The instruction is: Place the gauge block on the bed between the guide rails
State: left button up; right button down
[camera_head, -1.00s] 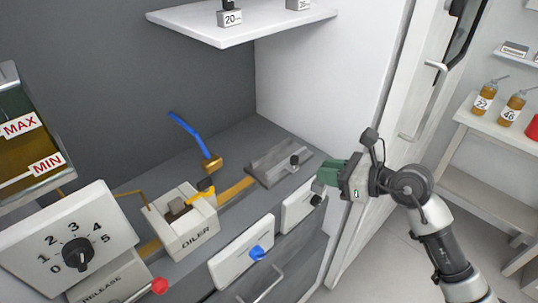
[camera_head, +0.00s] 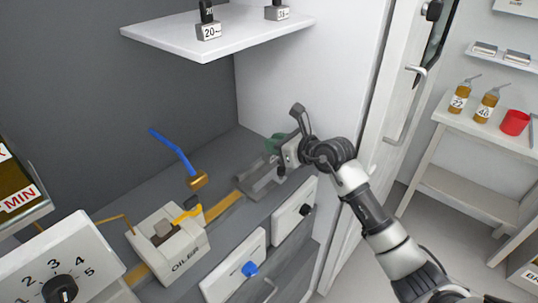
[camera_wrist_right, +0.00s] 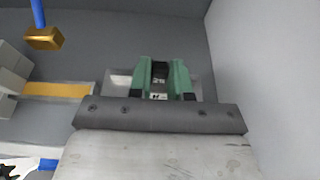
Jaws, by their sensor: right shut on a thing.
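My right gripper (camera_head: 277,144) is over the far end of the bench, with its green fingers partly hidden behind its own body. In the right wrist view its fingers (camera_wrist_right: 161,82) are shut on the dark handle of the gauge block (camera_wrist_right: 158,96), a small grey block with a marking that looks like 25. The grey bed with guide rails (camera_head: 262,184) lies on the bench at the end of the tan strip. It shows behind the fingers in the wrist view (camera_wrist_right: 117,84). I cannot tell whether the block touches the bed. My left gripper is out of view.
The white oiler (camera_head: 172,243) stands left of the bed, near a blue-handled brass tool (camera_head: 197,180). A white shelf (camera_head: 200,40) with other handled blocks, one marked 20 (camera_head: 208,32), hangs above. A white side wall (camera_head: 300,85) closes the bench on the right.

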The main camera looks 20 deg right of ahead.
aim_at(274, 157)
jog(key=shift+w+a+f, duration=0.5)
jog(key=shift+w+a, duration=0.1)
jog(key=shift+w, duration=0.05)
jog(key=shift+f, duration=2.05)
jog(key=c, duration=1.1)
grip_release()
jog(key=shift+f, duration=0.15)
jog(key=shift+o, duration=0.2)
jog(key=shift+r, duration=0.25)
jog(key=v, duration=1.2)
jog(key=shift+b, duration=0.3)
